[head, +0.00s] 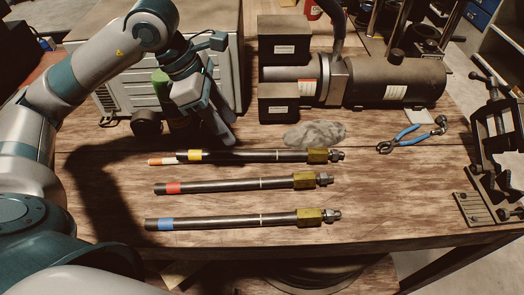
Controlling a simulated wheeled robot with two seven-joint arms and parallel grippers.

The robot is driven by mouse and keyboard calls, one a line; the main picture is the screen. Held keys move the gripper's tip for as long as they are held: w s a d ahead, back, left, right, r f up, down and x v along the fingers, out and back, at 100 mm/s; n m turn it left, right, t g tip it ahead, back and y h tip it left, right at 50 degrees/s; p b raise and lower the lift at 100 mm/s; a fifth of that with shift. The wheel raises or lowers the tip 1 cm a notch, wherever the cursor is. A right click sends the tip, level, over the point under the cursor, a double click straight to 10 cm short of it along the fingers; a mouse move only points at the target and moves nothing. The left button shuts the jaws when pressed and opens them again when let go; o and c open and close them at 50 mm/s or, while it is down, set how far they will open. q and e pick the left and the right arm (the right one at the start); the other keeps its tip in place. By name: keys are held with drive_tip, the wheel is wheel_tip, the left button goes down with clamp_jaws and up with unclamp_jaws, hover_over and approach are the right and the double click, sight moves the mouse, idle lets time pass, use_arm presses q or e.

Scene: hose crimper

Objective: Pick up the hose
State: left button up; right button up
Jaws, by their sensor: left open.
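Three dark hoses with brass hex fittings lie side by side on the wooden table: the yellow-banded hose (240,155) at the back, the red-banded hose (235,185) in the middle and the blue-banded hose (235,222) in front. Their fittings point right. My left gripper (228,140) is open and empty, pointing down just behind the yellow-banded hose. I cannot tell whether its fingertips touch the hose. An orange-and-white stick (162,161) lies at the left end of the yellow-banded hose. My right gripper is not in view.
A motor-pump unit (390,80) and a grey ribbed box (215,70) stand at the back. A grey rag (314,134) lies behind the hoses. Blue-handled pliers (408,133) lie right of it. A black vise-like fixture (495,150) stands at the right edge. The table front (400,215) is clear.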

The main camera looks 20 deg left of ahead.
sight(249, 152)
use_arm(q)
drive_tip(key=p+x, duration=0.1)
drive_tip(key=x, duration=0.3)
drive_tip(key=shift+d+f, duration=0.1)
drive_tip(key=shift+w+d+f, duration=0.15)
drive_tip(key=shift+d+f, duration=0.05)
drive_tip(key=shift+f, duration=0.5)
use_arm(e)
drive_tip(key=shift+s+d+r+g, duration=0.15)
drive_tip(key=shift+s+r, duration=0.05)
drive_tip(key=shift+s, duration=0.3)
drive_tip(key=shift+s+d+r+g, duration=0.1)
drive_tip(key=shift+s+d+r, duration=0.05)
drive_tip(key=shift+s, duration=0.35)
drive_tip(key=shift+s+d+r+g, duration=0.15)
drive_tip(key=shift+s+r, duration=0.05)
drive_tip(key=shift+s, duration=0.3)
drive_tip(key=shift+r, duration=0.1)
